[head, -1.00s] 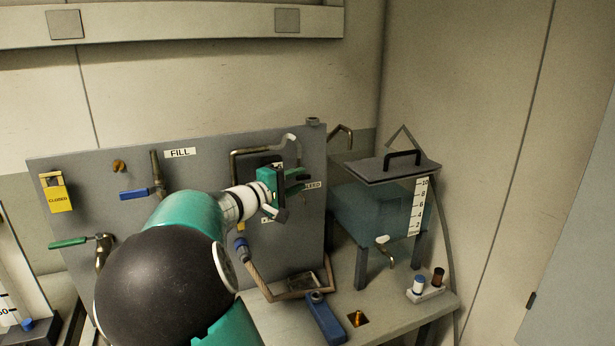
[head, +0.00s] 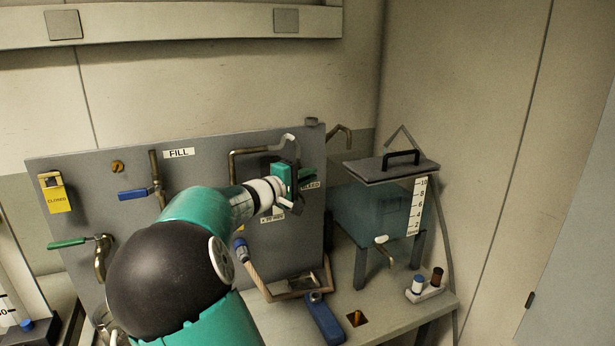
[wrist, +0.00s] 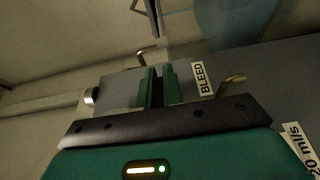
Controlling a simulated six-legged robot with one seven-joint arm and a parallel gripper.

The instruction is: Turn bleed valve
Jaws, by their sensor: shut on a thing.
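My gripper (head: 300,178) is at the right part of the grey panel (head: 110,190), beside the BLEED label (head: 313,185). In the wrist view its two green fingers (wrist: 157,88) are close together, just left of the BLEED label (wrist: 202,78). They are shut on the bleed valve's handle, which the fingers and gripper body hide. A bent brass pipe (wrist: 232,83) shows right of the fingers. In the head view my wrist and gripper cover the valve body.
A lidded water tank (head: 375,215) with a scale stands right of the panel. A blue-handled FILL valve (head: 133,195), a green-handled valve (head: 67,243) and a yellow CLOSED tag (head: 57,199) are on the left. A blue tool (head: 325,318) lies on the bench.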

